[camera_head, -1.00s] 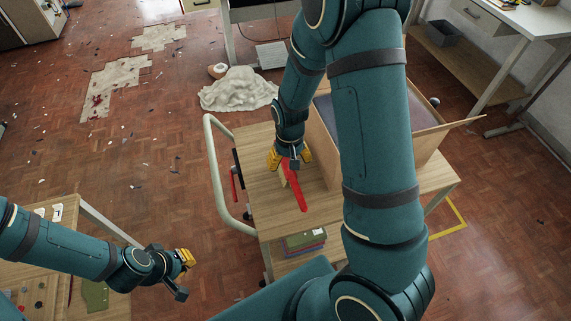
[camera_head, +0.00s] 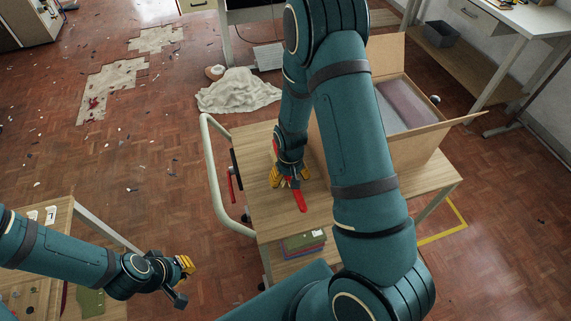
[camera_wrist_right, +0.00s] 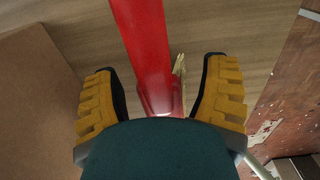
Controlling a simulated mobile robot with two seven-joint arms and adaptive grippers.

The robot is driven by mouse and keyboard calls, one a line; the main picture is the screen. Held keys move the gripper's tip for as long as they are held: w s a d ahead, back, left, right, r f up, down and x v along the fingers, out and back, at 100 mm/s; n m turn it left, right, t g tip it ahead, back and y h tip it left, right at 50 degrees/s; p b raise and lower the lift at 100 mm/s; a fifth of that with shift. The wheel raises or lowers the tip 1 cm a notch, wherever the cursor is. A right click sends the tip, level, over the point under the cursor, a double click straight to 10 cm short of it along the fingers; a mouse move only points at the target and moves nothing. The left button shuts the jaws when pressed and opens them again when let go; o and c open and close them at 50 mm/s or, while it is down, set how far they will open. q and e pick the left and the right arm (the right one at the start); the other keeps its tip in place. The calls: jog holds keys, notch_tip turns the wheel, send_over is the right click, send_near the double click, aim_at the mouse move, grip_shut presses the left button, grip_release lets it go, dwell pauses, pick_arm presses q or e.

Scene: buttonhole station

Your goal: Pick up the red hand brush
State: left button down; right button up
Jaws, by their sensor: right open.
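The red hand brush (camera_head: 300,202) lies on the wooden cart top (camera_head: 265,215). Its handle end shows below my right gripper (camera_head: 289,179) in the head view; the rest is mostly hidden by the gripper. In the right wrist view, the red brush (camera_wrist_right: 144,45) runs between the two spread yellow fingers, with a few pale bristles beside it. The right gripper (camera_wrist_right: 161,95) is open, with gaps between the brush and both fingers. My left gripper (camera_head: 184,280) is away at lower left, over the floor, apart from the brush; its jaw opening is unclear.
An open cardboard box (camera_head: 425,140) with a grey-purple item stands on the cart's right, close to my right arm. The cart's pale handle rail (camera_head: 213,180) is at left. Folded cloths (camera_head: 303,242) lie on a lower shelf. A white cloth heap (camera_head: 238,92) lies on the floor.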

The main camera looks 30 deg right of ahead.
jog(key=shift+c, duration=0.2)
grip_shut()
jog(key=shift+r, duration=0.1)
notch_tip(320, 180, up, 10)
jog(key=shift+f+p, duration=0.1)
jog(key=shift+p, duration=1)
